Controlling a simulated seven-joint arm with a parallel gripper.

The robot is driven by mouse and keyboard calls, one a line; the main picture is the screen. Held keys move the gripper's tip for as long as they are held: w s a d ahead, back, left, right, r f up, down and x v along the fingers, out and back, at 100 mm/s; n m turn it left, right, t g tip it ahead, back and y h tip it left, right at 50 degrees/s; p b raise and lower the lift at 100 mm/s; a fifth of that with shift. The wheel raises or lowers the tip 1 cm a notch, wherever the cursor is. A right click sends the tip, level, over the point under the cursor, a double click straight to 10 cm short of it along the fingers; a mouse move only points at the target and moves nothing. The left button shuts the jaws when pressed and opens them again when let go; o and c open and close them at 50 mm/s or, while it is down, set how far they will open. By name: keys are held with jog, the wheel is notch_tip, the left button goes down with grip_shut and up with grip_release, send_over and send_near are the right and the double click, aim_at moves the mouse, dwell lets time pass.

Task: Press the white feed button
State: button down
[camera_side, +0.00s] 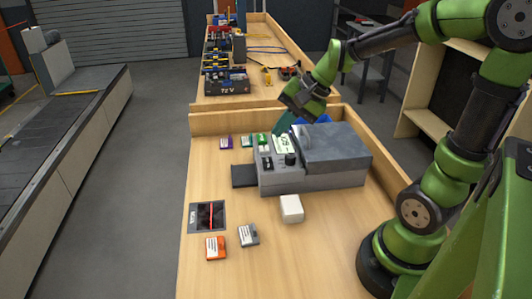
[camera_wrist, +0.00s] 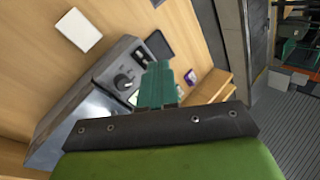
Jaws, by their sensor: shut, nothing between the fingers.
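A grey machine (camera_side: 315,178) with a raised dark grey lid (camera_side: 335,148) stands on the wooden bench. Its control panel has a pale display (camera_side: 281,144), a black knob (camera_side: 290,159) and small dark controls with white marks (camera_side: 267,162). The knob also shows in the wrist view (camera_wrist: 122,82). I cannot make out a white feed button on the panel. My gripper (camera_side: 280,132) has teal fingers, shut and empty, pointing down at the far end of the panel. In the wrist view the fingers (camera_wrist: 157,68) cover part of the panel; contact cannot be told.
A white block (camera_side: 291,208) lies in front of the machine. A dark plate (camera_side: 244,176) juts from its left side. Small orange (camera_side: 216,248) and grey (camera_side: 248,235) boxes lie near a dark square inset (camera_side: 207,216). A purple box (camera_side: 226,143) lies behind.

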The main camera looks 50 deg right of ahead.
aim_at(268, 149)
jog(key=w+d+m+t+y, duration=0.1)
jog(key=w+d+m+t, duration=0.1)
jog(key=w+d+m, duration=0.3)
jog(key=w+m, duration=0.3)
jog(key=shift+d, duration=0.2)
jog(key=shift+f, duration=4.35)
jog(key=shift+f, duration=0.1)
jog(key=shift+f, duration=0.3)
